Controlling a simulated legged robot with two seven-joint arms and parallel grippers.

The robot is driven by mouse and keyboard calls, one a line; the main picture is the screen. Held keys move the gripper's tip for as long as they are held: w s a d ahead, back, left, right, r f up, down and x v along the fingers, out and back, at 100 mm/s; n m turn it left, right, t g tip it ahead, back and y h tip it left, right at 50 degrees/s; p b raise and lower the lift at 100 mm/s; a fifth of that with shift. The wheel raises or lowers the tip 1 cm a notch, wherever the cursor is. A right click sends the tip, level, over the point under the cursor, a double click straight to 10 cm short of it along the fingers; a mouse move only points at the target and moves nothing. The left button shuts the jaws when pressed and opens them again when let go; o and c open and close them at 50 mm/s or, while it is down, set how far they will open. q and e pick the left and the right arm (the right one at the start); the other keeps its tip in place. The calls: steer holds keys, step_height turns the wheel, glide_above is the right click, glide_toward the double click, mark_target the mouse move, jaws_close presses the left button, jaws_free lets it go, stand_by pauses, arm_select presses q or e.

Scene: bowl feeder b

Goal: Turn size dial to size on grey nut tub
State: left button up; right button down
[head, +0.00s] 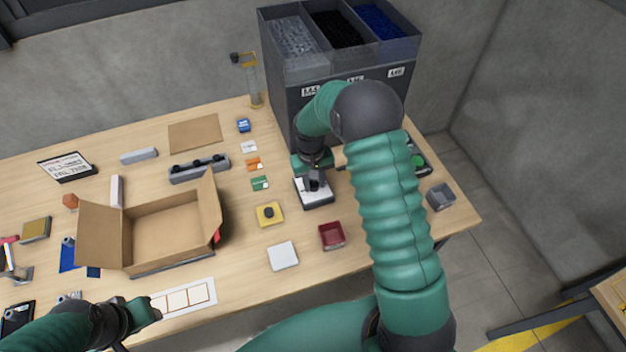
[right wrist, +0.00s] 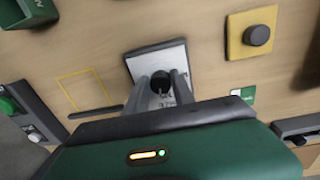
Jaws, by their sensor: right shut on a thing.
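The size dial is a white plate (head: 318,196) with a dark knob, near the right end of the table below the bin unit. It also shows in the right wrist view as a white plate (right wrist: 147,66) with a black knob (right wrist: 161,80). My right gripper (head: 314,176) points down over it, its fingers shut on the knob. The plate's marks are too small or covered to read. The grey nut tub (head: 292,38) is the left of the tubs on top of the unit; its label (head: 310,91) is not clearly legible. My left gripper (head: 146,309) is low at the left.
A yellow plate with a black button (head: 269,214), a red tray (head: 331,235) and a white pad (head: 283,256) lie near the dial. An open cardboard box (head: 165,225) stands to the left. A grey tray (head: 440,195) is at the right edge. The dark bin unit rises behind the dial.

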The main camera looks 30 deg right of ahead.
steer(key=shift+w+d+r+n+p, duration=0.15)
steer(key=shift+n+p, duration=0.1)
steer(key=shift+n, duration=0.5)
steer(key=shift+w+d+n+p, duration=0.1)
steer(key=shift+n+p, duration=0.1)
steer(key=shift+n, duration=0.55)
steer(key=shift+a, duration=0.1)
steer(key=c, duration=1.4)
jaws_free()
steer(key=shift+c, duration=0.2)
steer(key=o, duration=0.4)
steer(key=shift+w+f, duration=0.1)
steer(key=shift+f, duration=0.15)
steer(key=shift+c, duration=0.2)
steer(key=shift+r, duration=0.1)
